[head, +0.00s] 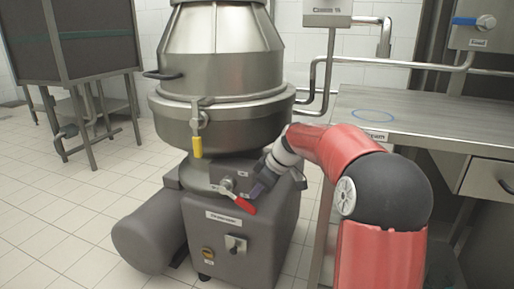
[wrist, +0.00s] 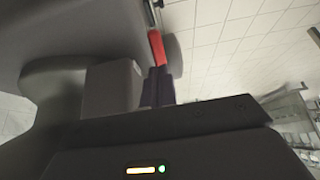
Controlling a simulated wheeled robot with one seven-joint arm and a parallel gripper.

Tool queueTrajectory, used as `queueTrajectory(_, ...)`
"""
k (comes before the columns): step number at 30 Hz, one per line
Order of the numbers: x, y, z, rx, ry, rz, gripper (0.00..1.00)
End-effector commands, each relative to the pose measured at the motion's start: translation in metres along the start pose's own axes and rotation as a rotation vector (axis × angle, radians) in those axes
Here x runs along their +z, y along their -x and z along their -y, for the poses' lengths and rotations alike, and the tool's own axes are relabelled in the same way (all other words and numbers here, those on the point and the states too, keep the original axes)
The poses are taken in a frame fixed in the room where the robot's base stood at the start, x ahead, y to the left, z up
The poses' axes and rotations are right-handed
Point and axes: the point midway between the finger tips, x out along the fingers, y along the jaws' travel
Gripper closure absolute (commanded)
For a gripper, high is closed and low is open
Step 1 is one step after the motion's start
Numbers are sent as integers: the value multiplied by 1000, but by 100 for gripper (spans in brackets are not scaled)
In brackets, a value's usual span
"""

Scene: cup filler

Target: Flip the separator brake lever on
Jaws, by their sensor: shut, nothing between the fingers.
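The red-handled lever (head: 245,205) sticks out from the front of the separator (head: 228,217), pointing right and slightly down. My gripper (head: 256,190) is at the lever's right part, with its fingertips just above the red grip in the head view. In the wrist view, my gripper's dark fingers (wrist: 157,84) are close together, and the red grip (wrist: 156,46) shows just beyond their tips. The fingers are shut with nothing between them. I cannot tell whether they touch the lever.
A yellow-handled lever (head: 197,146) hangs on the bowl above. A switch box (head: 235,244) is on the separator's front below. A grey motor drum (head: 150,238) lies at the left. A steel table (head: 430,117) stands at the right, and a blue-handled valve (head: 478,22) is above it.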

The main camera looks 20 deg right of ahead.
Motion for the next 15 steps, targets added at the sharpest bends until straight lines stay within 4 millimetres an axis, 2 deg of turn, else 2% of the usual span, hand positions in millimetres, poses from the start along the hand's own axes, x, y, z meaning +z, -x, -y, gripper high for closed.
queueTrajectory(1, -9, 15, 0, 5, 3, -1, 100)
queueTrajectory(3, -18, 31, -1, 7, 3, -2, 100)
queueTrajectory(15, -67, 112, 0, 10, 4, -6, 100)
